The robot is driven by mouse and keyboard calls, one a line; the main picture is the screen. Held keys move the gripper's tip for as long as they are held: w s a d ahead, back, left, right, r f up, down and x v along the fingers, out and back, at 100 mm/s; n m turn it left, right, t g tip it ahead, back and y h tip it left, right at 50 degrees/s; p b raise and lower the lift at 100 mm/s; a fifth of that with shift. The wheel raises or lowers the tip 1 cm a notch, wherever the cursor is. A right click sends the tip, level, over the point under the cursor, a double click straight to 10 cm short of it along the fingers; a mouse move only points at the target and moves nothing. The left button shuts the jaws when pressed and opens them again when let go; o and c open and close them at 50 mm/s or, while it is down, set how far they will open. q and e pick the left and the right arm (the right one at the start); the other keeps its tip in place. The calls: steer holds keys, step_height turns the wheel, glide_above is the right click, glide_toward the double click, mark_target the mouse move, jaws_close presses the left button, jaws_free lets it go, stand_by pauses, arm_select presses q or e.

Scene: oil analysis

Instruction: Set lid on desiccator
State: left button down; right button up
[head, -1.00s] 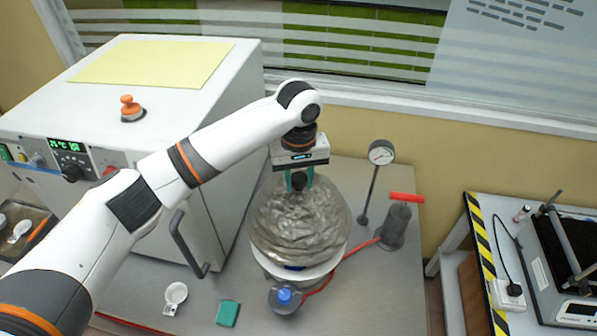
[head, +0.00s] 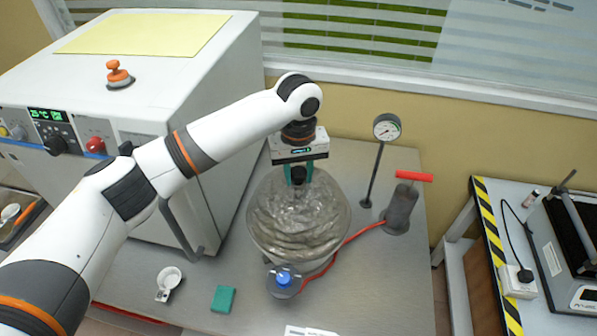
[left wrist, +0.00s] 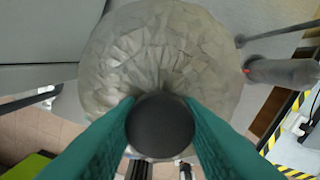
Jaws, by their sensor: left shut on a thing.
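The lid (head: 298,222) is a grey-brown, see-through dome. My left gripper (head: 298,176) is shut on the dark round knob at its top; the knob (left wrist: 160,125) sits between the teal fingers in the left wrist view. The lid appears about level, right above the desiccator base (head: 300,268), and hides most of it. I cannot tell whether the rims touch. My right gripper is not in view.
A red hose runs to a grey pump (head: 400,208) with a red handle. A gauge (head: 387,127) on a stand is behind it. A white oven (head: 160,80) stands left.

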arm_select(q)
steer(key=shift+f, duration=0.5)
stand_by(0.4)
steer(key=c, duration=0.9)
jaws_free()
